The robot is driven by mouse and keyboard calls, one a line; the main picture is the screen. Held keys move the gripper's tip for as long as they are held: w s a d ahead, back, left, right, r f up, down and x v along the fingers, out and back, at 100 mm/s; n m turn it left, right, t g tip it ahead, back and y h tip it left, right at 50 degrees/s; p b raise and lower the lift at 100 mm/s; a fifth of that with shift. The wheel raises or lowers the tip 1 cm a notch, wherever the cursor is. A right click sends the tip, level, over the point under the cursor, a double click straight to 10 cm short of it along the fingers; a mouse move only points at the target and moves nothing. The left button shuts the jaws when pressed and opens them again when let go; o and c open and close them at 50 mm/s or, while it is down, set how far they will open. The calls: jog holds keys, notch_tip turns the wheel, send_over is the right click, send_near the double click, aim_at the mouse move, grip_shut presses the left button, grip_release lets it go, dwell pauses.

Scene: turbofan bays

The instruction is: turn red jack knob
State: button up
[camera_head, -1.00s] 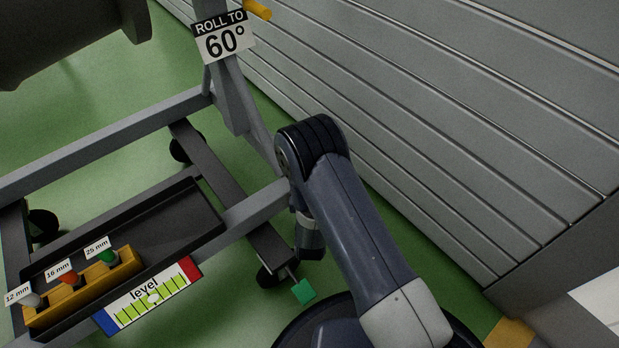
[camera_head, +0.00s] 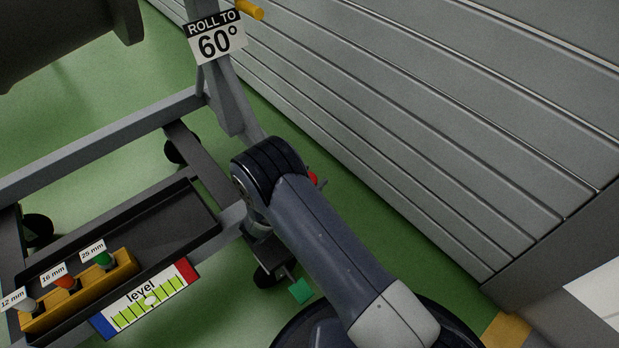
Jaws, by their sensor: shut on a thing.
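The red jack knob (camera_head: 313,178) shows as a small red piece just right of my arm's upper bend, partly hidden behind the arm. My arm crosses the middle of the view from the lower right. A short dark wrist part shows under the bend, beside the stand's lower rail. My gripper's fingers are hidden behind the arm, so their contact with the knob cannot be seen. The level sign (camera_head: 148,300) has a red end and a blue end, with a white marker near its middle. A green piece (camera_head: 300,291) sits low, left of my arm.
The grey stand frame (camera_head: 110,141) fills the left, with a "ROLL TO 60°" sign (camera_head: 215,37). A black tray (camera_head: 165,225) holds a yellow block (camera_head: 78,295) with labelled white, red and green pieces. A grey slatted wall (camera_head: 450,120) closes off the right. Green floor lies between.

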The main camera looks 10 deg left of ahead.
jog(key=shift+h, duration=0.3)
jog(key=o, duration=1)
jog(key=p+v, duration=0.3)
jog(key=v, duration=0.7)
jog(key=shift+s+a+r, duration=0.1)
jog(key=shift+s+a, duration=0.1)
jog(key=shift+s, duration=0.15)
